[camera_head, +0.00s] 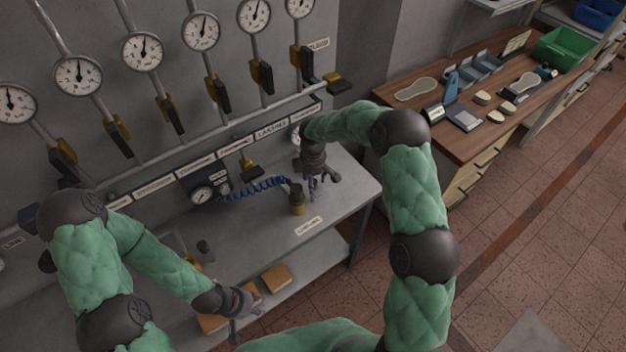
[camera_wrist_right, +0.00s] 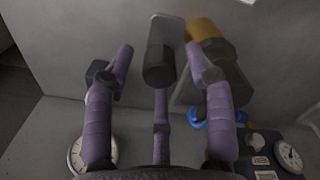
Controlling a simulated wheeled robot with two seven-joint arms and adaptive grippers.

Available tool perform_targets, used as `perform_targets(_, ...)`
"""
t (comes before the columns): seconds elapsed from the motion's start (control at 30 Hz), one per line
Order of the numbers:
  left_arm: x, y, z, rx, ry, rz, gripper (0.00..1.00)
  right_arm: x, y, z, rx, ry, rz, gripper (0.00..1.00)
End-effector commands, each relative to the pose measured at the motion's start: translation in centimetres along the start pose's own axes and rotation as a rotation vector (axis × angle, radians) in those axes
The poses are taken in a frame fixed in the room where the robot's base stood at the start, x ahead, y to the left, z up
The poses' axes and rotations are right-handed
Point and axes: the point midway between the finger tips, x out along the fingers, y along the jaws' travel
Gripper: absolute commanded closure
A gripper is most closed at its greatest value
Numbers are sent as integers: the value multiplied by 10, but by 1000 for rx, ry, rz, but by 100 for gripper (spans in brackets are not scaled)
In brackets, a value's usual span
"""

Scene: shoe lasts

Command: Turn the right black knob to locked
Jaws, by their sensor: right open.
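My right gripper (camera_head: 320,182) points down over the right end of the grey bench, beside a brass-and-black fitting (camera_head: 297,203). In the right wrist view its purple fingers (camera_wrist_right: 160,85) are spread open. A short black cylindrical knob (camera_wrist_right: 159,66) with a pale flat plate (camera_wrist_right: 168,28) behind it shows between them; contact cannot be told. The fitting's brass end (camera_wrist_right: 204,29) is right of the knob there. In the head view the gripper largely hides this knob. Another small dark knob (camera_head: 204,247) stands on the bench at left. My left gripper (camera_head: 238,312) hangs by the bench's front edge, seemingly empty.
A blue coiled hose (camera_head: 255,188) runs from a dark gauge box (camera_head: 203,193) to the fitting. Gauges and black-and-yellow valves line the wall (camera_head: 350,45). Cartons (camera_head: 277,277) lie on the lower shelf. A wooden workbench (camera_head: 470,140) stands at the right. Tiled floor is open.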

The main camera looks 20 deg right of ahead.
Motion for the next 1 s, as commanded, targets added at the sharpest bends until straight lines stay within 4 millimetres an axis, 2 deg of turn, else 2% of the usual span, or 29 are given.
perform_targets(0.03, 0, 0, 0, 0, 0, 0, 60, 0, 0, 0, 0, 0, 0, 54)
perform_targets(0.2, 0, 0, 0, 0, 0, 0, 60, 0, 0, 0, 0, 0, 0, 100)
perform_targets(0.63, 5, -2, 0, 0, 0, 0, 60, 1, 0, 0, 57, -1, -1, 100)
perform_targets(1.0, 21, -8, -1, 0, 0, 0, 60, 2, 0, 0, 335, -1, 0, 100)
